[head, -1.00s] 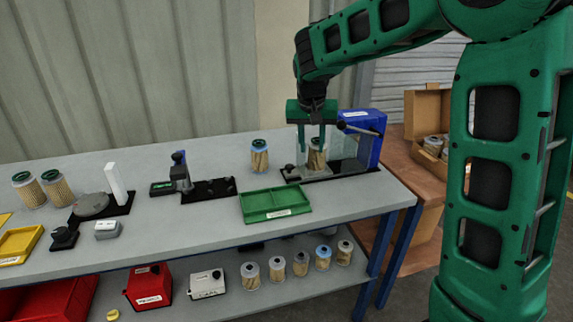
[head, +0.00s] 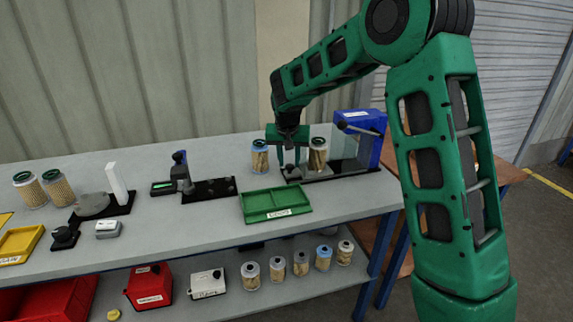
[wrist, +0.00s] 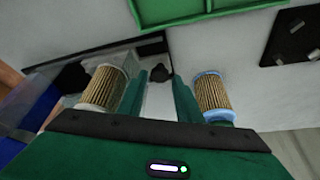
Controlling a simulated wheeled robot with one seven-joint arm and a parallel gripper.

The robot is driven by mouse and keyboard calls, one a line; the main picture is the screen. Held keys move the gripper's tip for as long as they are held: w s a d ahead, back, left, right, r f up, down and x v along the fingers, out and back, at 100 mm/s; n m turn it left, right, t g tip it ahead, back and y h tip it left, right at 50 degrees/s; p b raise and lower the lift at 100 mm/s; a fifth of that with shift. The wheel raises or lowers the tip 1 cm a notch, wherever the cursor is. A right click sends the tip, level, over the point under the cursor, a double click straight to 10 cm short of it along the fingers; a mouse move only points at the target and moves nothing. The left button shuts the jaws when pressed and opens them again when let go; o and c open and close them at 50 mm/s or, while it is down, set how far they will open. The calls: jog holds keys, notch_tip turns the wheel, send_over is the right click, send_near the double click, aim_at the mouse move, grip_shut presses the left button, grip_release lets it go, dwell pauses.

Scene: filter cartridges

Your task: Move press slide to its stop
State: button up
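The press stands at the bench's right end, with a blue housing (head: 362,135), a dark lever (head: 358,130), a clear panel and a black base plate (head: 345,176). A cartridge (head: 318,155) stands at the press; it also shows in the wrist view (wrist: 103,88). A small black knob (wrist: 159,73) is at the left end of the press base; I take it as the slide's handle. My gripper (head: 289,164) is open, pointing down between this cartridge and a blue-rimmed cartridge (head: 259,158). The knob appears between its fingertips in the wrist view; contact cannot be told.
A green tray (head: 276,205) lies in front of the press. A small device on a black plate (head: 208,190) stands to the left. Several cartridges stand on the lower shelf (head: 265,290). The bench between the tray and its right edge is clear.

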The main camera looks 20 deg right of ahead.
jog(key=shift+x, duration=0.75)
jog(key=shift+c, duration=0.6)
